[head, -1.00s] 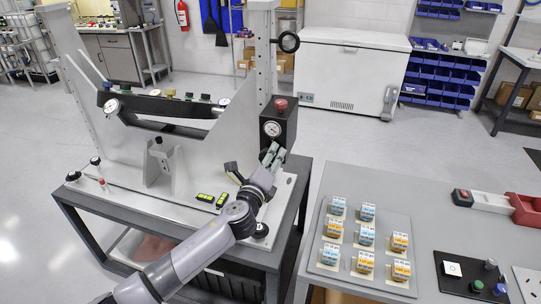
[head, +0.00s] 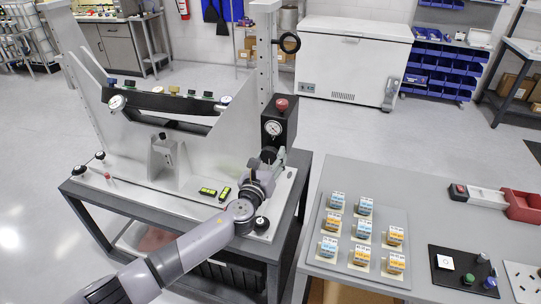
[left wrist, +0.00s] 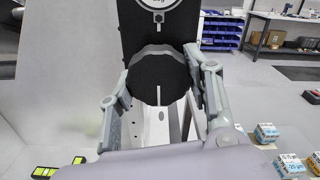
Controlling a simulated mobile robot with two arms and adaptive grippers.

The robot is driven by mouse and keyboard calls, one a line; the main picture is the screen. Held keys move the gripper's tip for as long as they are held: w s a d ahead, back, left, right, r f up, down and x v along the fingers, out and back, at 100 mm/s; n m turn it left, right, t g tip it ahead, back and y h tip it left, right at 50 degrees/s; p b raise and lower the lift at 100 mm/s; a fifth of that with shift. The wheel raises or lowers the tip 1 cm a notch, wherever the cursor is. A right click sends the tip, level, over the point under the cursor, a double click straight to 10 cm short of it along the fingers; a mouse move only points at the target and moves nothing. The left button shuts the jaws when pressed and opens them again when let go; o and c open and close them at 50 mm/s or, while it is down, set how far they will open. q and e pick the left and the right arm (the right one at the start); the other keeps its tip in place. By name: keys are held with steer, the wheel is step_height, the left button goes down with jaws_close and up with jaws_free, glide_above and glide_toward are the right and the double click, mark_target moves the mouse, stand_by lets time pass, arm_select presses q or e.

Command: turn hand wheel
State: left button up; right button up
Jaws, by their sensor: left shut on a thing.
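The black hand wheel (left wrist: 158,72) has a scalloped edge and a white line on its face. It sits on the front of a black box (head: 278,118), below a round white gauge (head: 273,128); a red knob (head: 282,104) is on top. My left gripper (head: 271,157) is at the wheel. In the left wrist view, one finger of my left gripper (left wrist: 158,80) lies on each side of the wheel, and it is shut on the rim. In the head view the gripper hides much of the wheel. My right gripper is not in view.
The box is on a grey upright fixture plate (head: 236,125) on a cart. Two black-and-yellow blocks (head: 208,192) lie near my left wrist. A grey table (head: 430,200) at the right holds a tray of several small boxes (head: 362,232). A black ring (head: 289,43) sticks out from the post.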

arm_select(q)
steer(key=shift+f+m, duration=0.2)
steer(key=shift+m, duration=0.2)
steer(key=o, duration=1.2)
steer(key=shift+r, duration=0.1)
steer(key=shift+c, duration=0.2)
steer(key=v, duration=1.2)
